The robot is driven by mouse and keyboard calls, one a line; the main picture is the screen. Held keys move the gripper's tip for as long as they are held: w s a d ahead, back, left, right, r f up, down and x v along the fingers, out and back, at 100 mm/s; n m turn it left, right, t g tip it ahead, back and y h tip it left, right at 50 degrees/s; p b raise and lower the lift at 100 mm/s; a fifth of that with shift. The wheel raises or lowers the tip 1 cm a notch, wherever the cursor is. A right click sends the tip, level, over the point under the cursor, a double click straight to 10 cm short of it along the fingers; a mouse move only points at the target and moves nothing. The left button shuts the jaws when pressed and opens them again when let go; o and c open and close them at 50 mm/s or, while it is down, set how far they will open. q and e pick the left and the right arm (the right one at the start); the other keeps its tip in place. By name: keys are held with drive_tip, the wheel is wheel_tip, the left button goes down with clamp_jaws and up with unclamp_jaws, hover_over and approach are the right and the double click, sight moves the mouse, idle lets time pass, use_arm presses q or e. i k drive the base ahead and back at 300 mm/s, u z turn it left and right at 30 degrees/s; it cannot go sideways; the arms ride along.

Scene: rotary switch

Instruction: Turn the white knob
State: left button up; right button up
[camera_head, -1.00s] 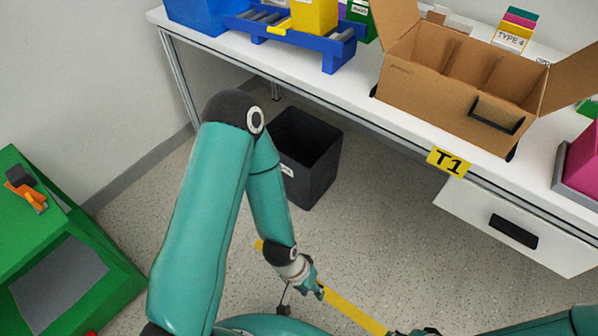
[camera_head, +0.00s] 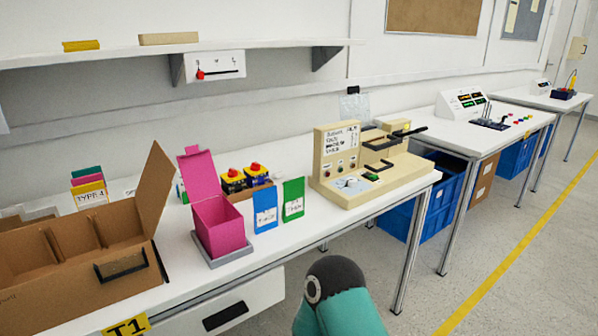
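I cannot make out a white knob for certain in the head view. A beige control machine (camera_head: 405,172) stands on the white table, with a labelled upright panel (camera_head: 336,150) bearing small red buttons. A small white and blue plate (camera_head: 352,184) on its sloped front is too small to read. A white panel with a red knob and a black line (camera_head: 215,66) is mounted under the wall shelf. Neither of my grippers is in view; only a teal link of one of my arms shows at the bottom.
The white table (camera_head: 190,262) holds an open cardboard box (camera_head: 132,240), a pink box (camera_head: 222,225), blue and green cards, and two red-topped button boxes. Blue crates (camera_head: 440,195) stand under the tables. Another console (camera_head: 463,103) is farther right. The floor at right is clear.

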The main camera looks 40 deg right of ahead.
sight(351, 182)
drive_tip(key=u, duration=1.35)
drive_tip(key=i, duration=0.1)
drive_tip(key=z, duration=2.95)
drive_tip(key=k, duration=0.75)
drive_tip(key=z, duration=0.2)
drive_tip(key=i, duration=0.75)
drive_tip(key=u, duration=0.15)
